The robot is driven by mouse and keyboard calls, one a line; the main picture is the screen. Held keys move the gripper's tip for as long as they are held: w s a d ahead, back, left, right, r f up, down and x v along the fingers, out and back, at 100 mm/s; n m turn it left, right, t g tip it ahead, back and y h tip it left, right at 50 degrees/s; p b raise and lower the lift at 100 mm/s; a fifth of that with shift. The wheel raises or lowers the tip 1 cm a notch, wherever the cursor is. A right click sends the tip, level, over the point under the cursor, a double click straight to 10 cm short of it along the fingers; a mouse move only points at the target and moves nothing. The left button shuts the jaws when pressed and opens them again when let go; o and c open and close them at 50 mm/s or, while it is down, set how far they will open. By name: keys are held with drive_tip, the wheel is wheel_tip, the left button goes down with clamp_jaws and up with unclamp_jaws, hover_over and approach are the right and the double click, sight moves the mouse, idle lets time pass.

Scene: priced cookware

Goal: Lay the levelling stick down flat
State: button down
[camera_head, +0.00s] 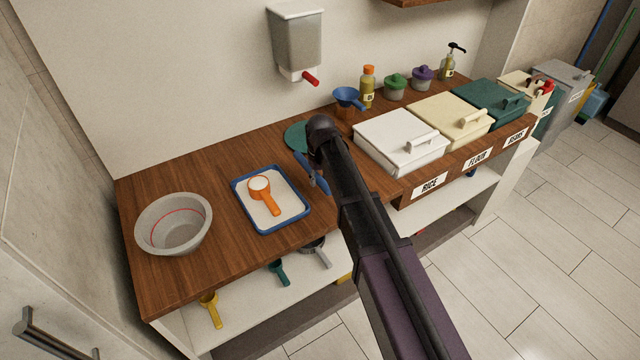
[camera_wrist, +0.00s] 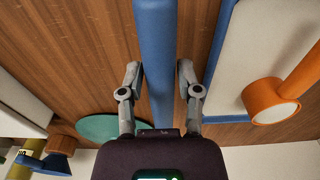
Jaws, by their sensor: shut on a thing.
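The levelling stick appears as a long blue bar (camera_wrist: 157,45) in the wrist view, running from the top edge down between my fingers. My gripper (camera_wrist: 158,80) is shut on it, one grey finger on each side. In the head view a small part of the blue stick (camera_head: 313,174) shows beside my arm, above the wooden counter (camera_head: 225,172). My arm hides the rest of it and most of the gripper. The stick's exact tilt, and whether it touches the counter, cannot be told.
A blue-rimmed tray (camera_head: 297,222) holding an orange scoop (camera_head: 269,203) stands left of my gripper. A grey bowl (camera_head: 173,224) is at the left end. A green disc (camera_head: 296,136) lies behind. A white RICE bin (camera_head: 385,139) stands to the right. Bare counter shows around the tray.

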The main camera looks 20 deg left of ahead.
drive_tip(key=shift+w, duration=0.2)
drive_tip(key=shift+w+a, duration=0.25)
drive_tip(key=shift+w, duration=0.3)
wheel_tip(320, 180, down, 4)
drive_tip(key=b, duration=0.3)
drive_tip(key=shift+r+b, duration=0.15)
drive_tip(key=shift+b, duration=0.2)
drive_tip(key=shift+c, duration=1.5)
unclamp_jaws()
drive_tip(key=shift+r, duration=0.1)
wheel_tip(320, 180, up, 12)
drive_tip(key=p, duration=1.2)
drive_tip(key=shift+s+d, duration=0.1)
drive_tip(key=shift+d, duration=0.05)
